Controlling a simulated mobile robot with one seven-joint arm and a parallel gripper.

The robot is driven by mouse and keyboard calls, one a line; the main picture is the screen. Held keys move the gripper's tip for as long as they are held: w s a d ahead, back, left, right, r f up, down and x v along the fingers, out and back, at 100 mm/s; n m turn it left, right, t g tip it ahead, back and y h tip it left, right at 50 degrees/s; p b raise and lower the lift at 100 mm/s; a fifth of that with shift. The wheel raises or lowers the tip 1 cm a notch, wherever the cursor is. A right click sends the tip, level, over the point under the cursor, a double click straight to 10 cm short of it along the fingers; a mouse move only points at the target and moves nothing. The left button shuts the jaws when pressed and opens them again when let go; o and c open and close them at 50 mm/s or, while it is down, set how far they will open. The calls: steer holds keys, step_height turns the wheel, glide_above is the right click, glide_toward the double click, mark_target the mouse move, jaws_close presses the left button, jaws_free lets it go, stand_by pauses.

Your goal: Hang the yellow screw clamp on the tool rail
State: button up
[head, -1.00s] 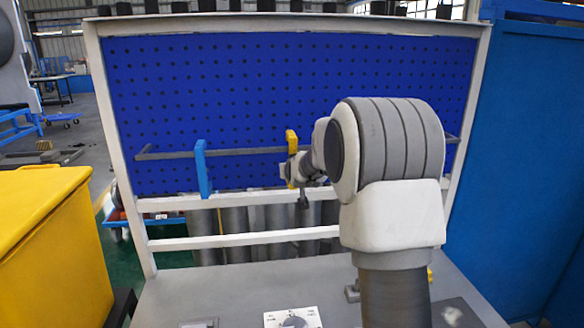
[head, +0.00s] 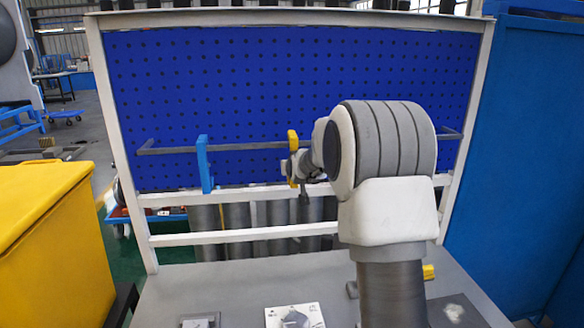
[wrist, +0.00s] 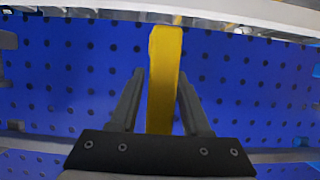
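The yellow screw clamp (head: 293,140) is upright at the tool rail (head: 245,147), to the right of a blue clamp (head: 204,165) hanging there. Its upper end stands above the rail line; whether its hook bears on the rail cannot be told. In the head view my wrist partly hides the lower part of the clamp.
A blue pegboard (head: 240,85) in a white frame stands behind the rail. The grey bench (head: 235,285) in front bears a white plate (head: 294,316) and a partly hidden yellow-ended item (head: 429,272). A yellow bin (head: 45,240) stands left. The rail is free between the two clamps.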

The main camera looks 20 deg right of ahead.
steer(key=shift+o, duration=0.8)
steer(key=shift+f, duration=0.2)
steer(key=shift+s, duration=0.1)
